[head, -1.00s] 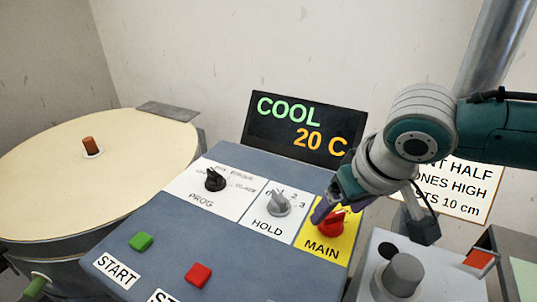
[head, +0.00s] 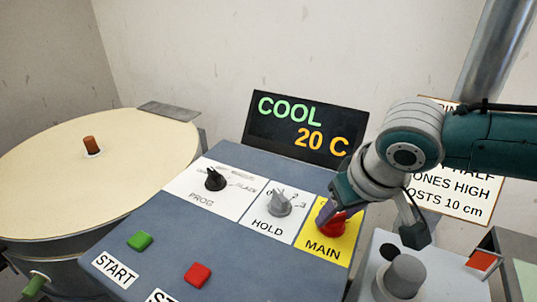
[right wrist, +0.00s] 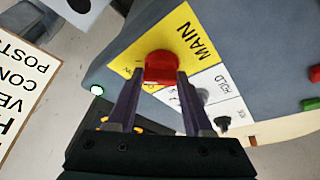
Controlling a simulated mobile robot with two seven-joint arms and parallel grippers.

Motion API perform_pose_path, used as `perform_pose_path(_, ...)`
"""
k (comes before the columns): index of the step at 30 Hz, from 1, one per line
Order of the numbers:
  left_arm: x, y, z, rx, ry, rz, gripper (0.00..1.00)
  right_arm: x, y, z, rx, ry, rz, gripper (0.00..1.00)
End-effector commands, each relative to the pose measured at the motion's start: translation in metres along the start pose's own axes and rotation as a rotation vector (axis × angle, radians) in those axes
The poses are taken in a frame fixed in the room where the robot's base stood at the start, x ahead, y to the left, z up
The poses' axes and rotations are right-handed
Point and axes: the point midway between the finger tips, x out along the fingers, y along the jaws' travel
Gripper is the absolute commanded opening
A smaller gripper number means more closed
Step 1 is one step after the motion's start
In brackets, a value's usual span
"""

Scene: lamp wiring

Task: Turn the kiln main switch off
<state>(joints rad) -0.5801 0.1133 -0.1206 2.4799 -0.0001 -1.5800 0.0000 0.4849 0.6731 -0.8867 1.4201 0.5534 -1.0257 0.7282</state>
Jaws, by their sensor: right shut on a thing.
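The kiln main switch is a red knob (head: 334,223) on a yellow plate marked MAIN (head: 345,243) at the right of the blue-grey control panel (head: 170,236). My right gripper (head: 325,214) is at the knob from above. In the right wrist view, the red knob (right wrist: 162,67) sits between the two purple fingers of my right gripper (right wrist: 160,76), which are shut on it. The fingers partly hide the knob and its pointer. My left gripper is not in view.
The display (head: 304,131) reads COOL 20 C. Left of MAIN are the HOLD knob (head: 279,203) and PROG knob (head: 215,180). Green (head: 140,240) and red (head: 198,273) buttons are nearer. A grey box with a knob (head: 404,275) stands close on the right. The round kiln lid (head: 70,180) is left.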

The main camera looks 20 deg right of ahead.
Motion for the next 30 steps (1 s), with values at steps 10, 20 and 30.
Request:
perform_pose_path(10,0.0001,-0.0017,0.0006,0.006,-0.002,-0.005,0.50,-0.0001,0.0001,0.0000,0.000,0.000,0.000,0.00)
perform_pose_path(20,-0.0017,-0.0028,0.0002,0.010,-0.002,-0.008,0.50,-0.0005,0.0009,-0.0002,-0.062,-0.001,-0.025,0.00)
perform_pose_path(30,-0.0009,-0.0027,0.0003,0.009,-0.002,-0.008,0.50,0.0010,0.0028,-0.0009,-0.297,0.000,-0.124,0.00)
